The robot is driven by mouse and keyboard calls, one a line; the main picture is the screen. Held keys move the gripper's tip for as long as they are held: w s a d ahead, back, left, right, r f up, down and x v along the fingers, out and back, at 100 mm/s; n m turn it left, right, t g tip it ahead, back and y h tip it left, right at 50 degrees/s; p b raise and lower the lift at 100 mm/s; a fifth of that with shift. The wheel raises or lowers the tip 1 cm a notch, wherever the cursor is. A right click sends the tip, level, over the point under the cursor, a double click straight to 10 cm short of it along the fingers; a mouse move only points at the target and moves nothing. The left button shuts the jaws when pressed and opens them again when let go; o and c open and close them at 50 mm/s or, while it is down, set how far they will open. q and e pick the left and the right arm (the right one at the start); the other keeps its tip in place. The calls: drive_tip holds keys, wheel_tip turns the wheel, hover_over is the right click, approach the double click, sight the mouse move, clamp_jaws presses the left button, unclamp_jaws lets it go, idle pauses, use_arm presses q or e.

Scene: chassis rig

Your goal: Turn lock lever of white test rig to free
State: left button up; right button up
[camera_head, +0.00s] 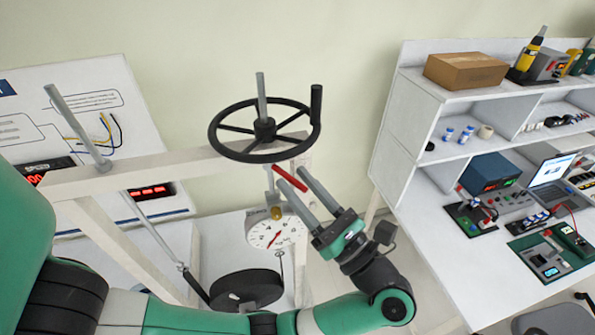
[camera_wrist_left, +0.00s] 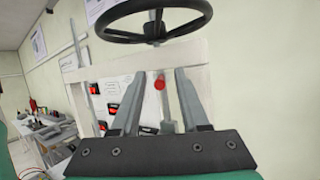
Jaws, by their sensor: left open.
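The white test rig (camera_head: 185,165) is a pale frame with a black handwheel (camera_head: 263,130) on top. The lock lever (camera_head: 288,178) has a red handle and sits below the handwheel, above the round dial gauge (camera_head: 277,232). My left gripper (camera_head: 291,177) is open, with its two grey fingers pointing up at the lever. In the head view the red handle lies between the fingertips. In the left wrist view the red end of the lever (camera_wrist_left: 160,84) shows between the spread fingers (camera_wrist_left: 155,73); I cannot tell whether either touches it. My right gripper is not in view.
A grey rod (camera_head: 75,125) stands at the rig's left end. A black disc (camera_head: 246,289) hangs low inside the frame. A white shelf bench (camera_head: 425,205) with a cardboard box (camera_head: 466,70) and electronics stands to the right. A display board (camera_head: 85,90) is behind at left.

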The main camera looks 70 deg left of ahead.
use_arm(q)
drive_tip(key=shift+s+a, duration=0.1)
drive_tip(key=shift+a, duration=0.2)
drive_tip(key=shift+c, duration=0.3)
clamp_jaws()
idle(1.0)
